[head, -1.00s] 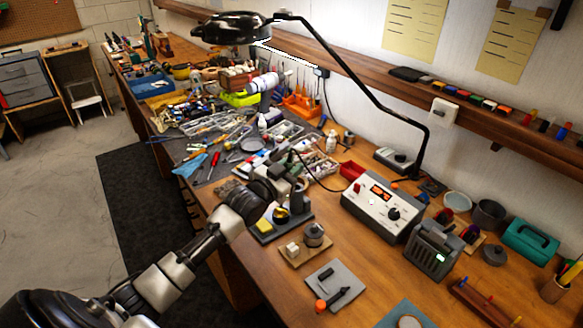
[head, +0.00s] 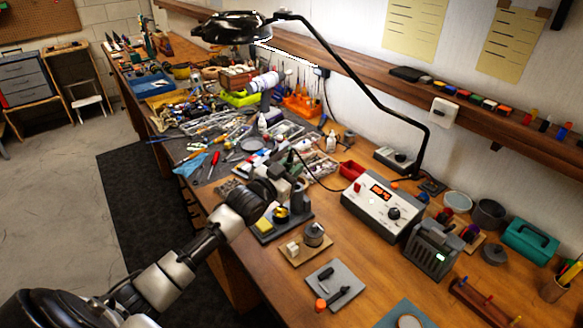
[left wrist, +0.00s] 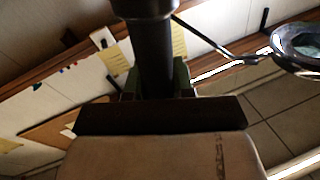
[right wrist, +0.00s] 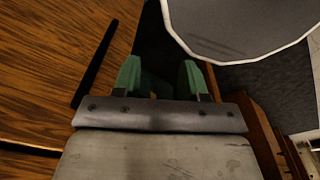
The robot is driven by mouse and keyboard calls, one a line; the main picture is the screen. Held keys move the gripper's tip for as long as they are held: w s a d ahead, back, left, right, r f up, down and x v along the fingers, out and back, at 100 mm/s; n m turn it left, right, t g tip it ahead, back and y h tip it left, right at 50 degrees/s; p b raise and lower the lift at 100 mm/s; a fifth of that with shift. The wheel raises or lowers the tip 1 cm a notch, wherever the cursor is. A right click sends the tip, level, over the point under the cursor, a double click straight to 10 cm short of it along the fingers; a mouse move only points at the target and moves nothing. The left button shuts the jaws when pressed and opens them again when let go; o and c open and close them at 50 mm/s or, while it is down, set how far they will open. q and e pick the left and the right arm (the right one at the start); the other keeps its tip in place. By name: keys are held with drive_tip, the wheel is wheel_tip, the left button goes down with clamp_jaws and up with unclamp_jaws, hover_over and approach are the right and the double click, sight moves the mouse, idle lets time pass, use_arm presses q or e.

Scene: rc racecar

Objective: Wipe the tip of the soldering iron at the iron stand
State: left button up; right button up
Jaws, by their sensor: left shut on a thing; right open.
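My left gripper (head: 288,172) is above the iron stand (head: 268,238) in the head view. In the left wrist view, its green fingers are shut around the dark round handle of the soldering iron (left wrist: 155,55). The iron's tip is hidden in that view and cannot be made out in the head view. The stand has a yellow sponge (head: 264,225) and a round holder with yellow brass wool (head: 281,214). Whether the tip touches either is not clear. My right gripper (right wrist: 160,80) is open and empty in the right wrist view, and is outside the head view.
The soldering station (head: 375,208) stands right of the stand, with a cable curving toward my left gripper. Cluttered tools and trays fill the bench behind.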

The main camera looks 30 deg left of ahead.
use_arm(q)
drive_tip(key=shift+f, duration=0.2)
drive_tip(key=shift+f+b, duration=0.35)
drive_tip(key=shift+f, duration=0.05)
idle(0.7)
idle(1.5)
